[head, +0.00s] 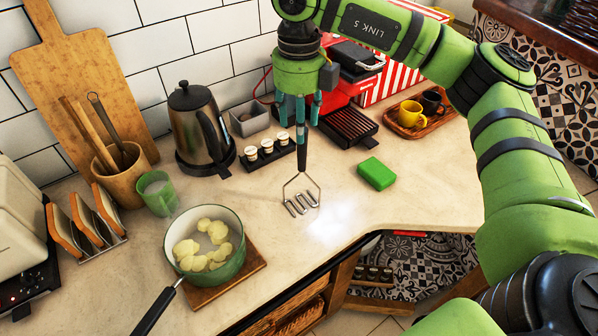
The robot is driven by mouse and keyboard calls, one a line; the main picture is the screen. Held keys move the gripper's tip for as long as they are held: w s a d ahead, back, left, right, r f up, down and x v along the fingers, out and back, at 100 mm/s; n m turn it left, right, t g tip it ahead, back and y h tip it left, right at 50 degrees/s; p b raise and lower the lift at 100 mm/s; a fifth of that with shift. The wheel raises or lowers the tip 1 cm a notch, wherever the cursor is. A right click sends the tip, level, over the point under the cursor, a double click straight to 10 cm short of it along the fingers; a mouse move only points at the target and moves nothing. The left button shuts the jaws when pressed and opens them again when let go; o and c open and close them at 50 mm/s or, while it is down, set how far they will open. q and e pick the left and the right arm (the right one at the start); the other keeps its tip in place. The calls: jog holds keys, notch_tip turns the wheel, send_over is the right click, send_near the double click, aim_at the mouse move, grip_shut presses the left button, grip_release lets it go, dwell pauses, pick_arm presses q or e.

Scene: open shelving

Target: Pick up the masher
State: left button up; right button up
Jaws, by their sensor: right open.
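The masher (302,160) has a black handle and a zigzag metal head. It shows at the middle of the head view, upright, with its head low over the counter or on it; I cannot tell which. My right gripper (300,108) points down from above, with its teal fingers apart around the upper handle. The top of the handle is hidden by the gripper, and I cannot tell if the fingers touch it. My left gripper is not in view.
A green pot (238,262) of potato pieces stands on a wooden board at front left, near the counter edge. A kettle (201,128) and small cups (267,147) stand left of the masher. A green block (376,173) lies to its right. The counter (430,190) farther right is clear.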

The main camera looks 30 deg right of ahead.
aim_at(302, 172)
jog(key=shift+s+d+f+p, duration=0.25)
jog(key=shift+s+f+p, duration=0.3)
jog(key=shift+f+p, duration=0.3)
jog(key=f, duration=0.1)
jog(key=w+f, duration=0.1)
jog(key=f, duration=0.1)
jog(key=shift+f, duration=0.25)
jog(key=shift+s, duration=0.25)
jog(key=shift+c, duration=1.2)
grip_shut()
